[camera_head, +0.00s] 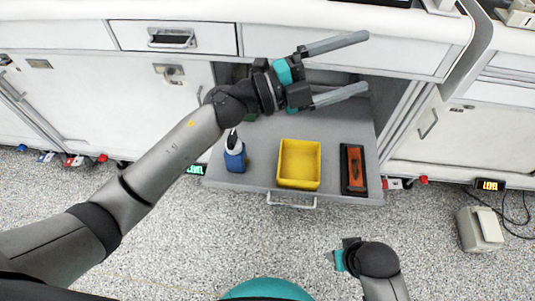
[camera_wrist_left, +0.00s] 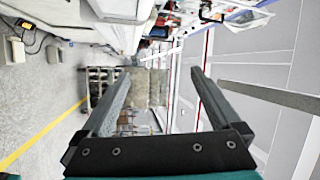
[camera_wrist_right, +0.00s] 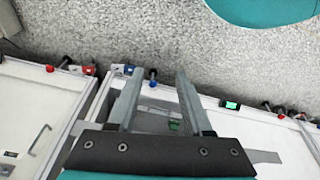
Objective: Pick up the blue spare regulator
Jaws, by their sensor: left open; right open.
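The blue regulator (camera_head: 235,158), a small blue body with a pale top and a dark tip, stands at the left of the pulled-out grey drawer (camera_head: 262,182). My left gripper (camera_head: 366,64) is open and empty, above and beyond the drawer's back right, its fingers pointing right, away from the regulator. Its open fingers also show in the left wrist view (camera_wrist_left: 161,75). My right gripper (camera_head: 340,261) is low in front of the drawer, its fingers mostly hidden in the head view. The right wrist view shows it open (camera_wrist_right: 158,75) with nothing held. I cannot clearly identify the regulator in either wrist view.
A yellow bin (camera_head: 299,164) stands in the drawer's middle, beside the regulator. A black tray with an orange piece (camera_head: 355,170) lies at its right. White cabinets flank the drawer; the speckled floor in front is open.

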